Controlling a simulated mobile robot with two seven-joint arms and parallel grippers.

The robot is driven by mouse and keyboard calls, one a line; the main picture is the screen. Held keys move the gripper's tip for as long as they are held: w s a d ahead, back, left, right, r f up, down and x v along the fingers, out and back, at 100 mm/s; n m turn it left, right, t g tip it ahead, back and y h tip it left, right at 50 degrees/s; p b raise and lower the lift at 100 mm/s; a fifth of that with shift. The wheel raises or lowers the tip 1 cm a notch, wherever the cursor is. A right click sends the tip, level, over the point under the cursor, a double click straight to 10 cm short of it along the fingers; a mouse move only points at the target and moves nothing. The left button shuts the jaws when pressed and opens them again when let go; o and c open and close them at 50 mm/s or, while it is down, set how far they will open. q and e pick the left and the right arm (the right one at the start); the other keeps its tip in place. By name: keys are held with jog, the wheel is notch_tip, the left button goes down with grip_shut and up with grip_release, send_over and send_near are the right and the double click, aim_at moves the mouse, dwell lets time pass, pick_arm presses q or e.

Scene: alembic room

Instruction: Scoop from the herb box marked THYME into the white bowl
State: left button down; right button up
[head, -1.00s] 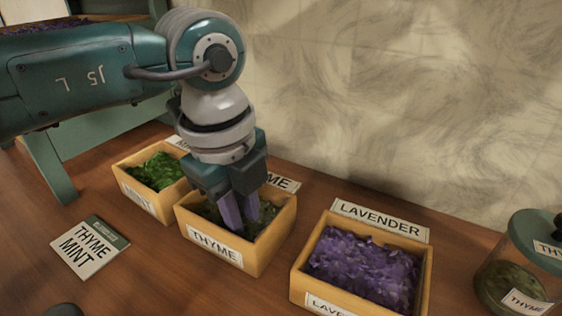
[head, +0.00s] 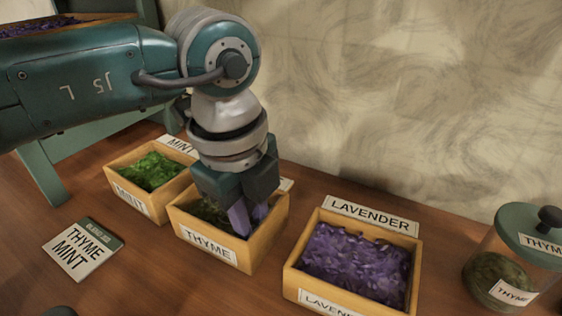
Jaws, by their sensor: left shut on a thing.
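The THYME box (head: 207,246) is a small wooden box with dark green herb (head: 212,211) inside and a THYME label on its front. My left gripper (head: 247,221) points down into its right part, with the fingertips low among the herb. The white bowl is not in view.
The MINT box (head: 129,196) stands close on the left and the LAVENDER box (head: 352,300) on the right. A lidded THYME jar (head: 517,265) stands at far right. A THYME MINT card (head: 78,252) lies at left. The wall (head: 400,90) is behind.

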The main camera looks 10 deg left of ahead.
pick_arm(q)
jog(key=shift+r+p, duration=3.85)
jog(key=shift+r, duration=0.4)
jog(key=shift+f, duration=0.1)
